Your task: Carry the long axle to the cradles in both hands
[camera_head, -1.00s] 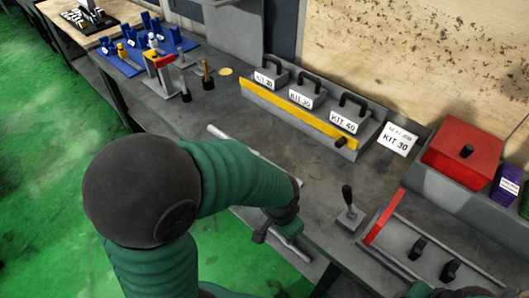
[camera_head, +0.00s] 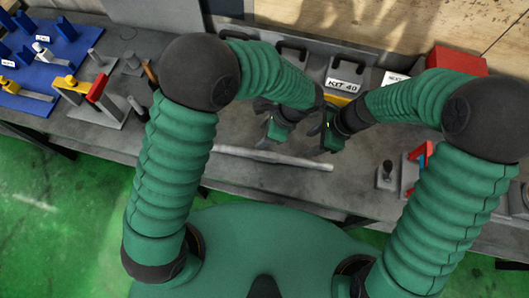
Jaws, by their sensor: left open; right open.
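The long axle (camera_head: 275,158) is a pale grey rod lying on the bench, running left to right near the front edge. My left gripper (camera_head: 268,141) is open and empty, just beyond the axle's middle in the picture. My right gripper (camera_head: 325,147) is open and empty, above and near the axle's right end. The two grippers are close together, and neither is shut on the axle. I cannot make out the cradles for certain; my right arm hides part of the bench on the right.
The grey bench (camera_head: 245,178) has a clear strip in front of the axle. Kit boxes, one marked KIT 40 (camera_head: 343,84), stand behind my grippers. A black-knobbed lever (camera_head: 387,173) stands to the right. A red-and-yellow fixture (camera_head: 82,92) and blue trays stand at the left.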

